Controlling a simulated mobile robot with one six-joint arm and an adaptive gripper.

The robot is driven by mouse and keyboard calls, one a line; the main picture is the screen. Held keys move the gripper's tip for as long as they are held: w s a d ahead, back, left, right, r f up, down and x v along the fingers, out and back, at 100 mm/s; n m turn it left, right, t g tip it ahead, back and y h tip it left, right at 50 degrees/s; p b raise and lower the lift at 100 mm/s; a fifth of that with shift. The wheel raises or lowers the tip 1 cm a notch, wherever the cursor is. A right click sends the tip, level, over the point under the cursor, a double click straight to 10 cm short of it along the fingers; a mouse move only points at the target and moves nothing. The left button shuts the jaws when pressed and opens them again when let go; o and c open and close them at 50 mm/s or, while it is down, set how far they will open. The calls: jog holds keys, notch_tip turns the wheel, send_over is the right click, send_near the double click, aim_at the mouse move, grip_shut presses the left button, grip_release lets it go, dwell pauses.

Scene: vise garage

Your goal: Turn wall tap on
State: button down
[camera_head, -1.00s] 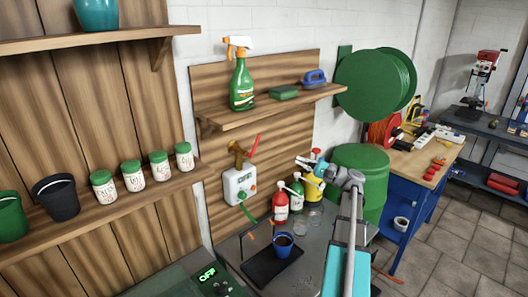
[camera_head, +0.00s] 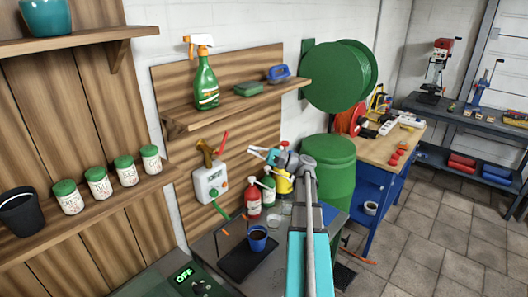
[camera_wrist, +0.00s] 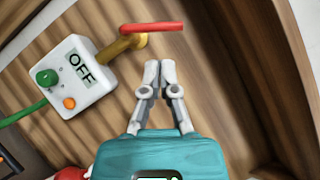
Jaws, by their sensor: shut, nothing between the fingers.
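The wall tap (camera_head: 207,153) is brass with a red lever handle (camera_head: 224,143), mounted on the wooden wall panel. In the wrist view the brass tap body (camera_wrist: 120,46) is at upper left and the red lever (camera_wrist: 152,27) lies nearly horizontal at the top. A white box (camera_head: 211,184) reading OFF in the wrist view sits at the tap's spout, with a green knob (camera_wrist: 47,78) and a green hose. My gripper (camera_head: 252,152) is shut and empty, to the right of the lever and apart from it. Its closed fingertips (camera_wrist: 160,66) show below the lever.
A shelf (camera_head: 240,108) with a spray bottle (camera_head: 206,75) is above the tap. Below are a red bottle (camera_head: 253,196), a green bottle (camera_head: 268,188) and a blue cup (camera_head: 257,238) on a bench. A green barrel (camera_head: 328,172) stands to the right.

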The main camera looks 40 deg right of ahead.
jog(key=p+x, duration=0.2)
jog(key=x, duration=0.6)
jog(key=shift+a, duration=0.1)
dwell(0.3)
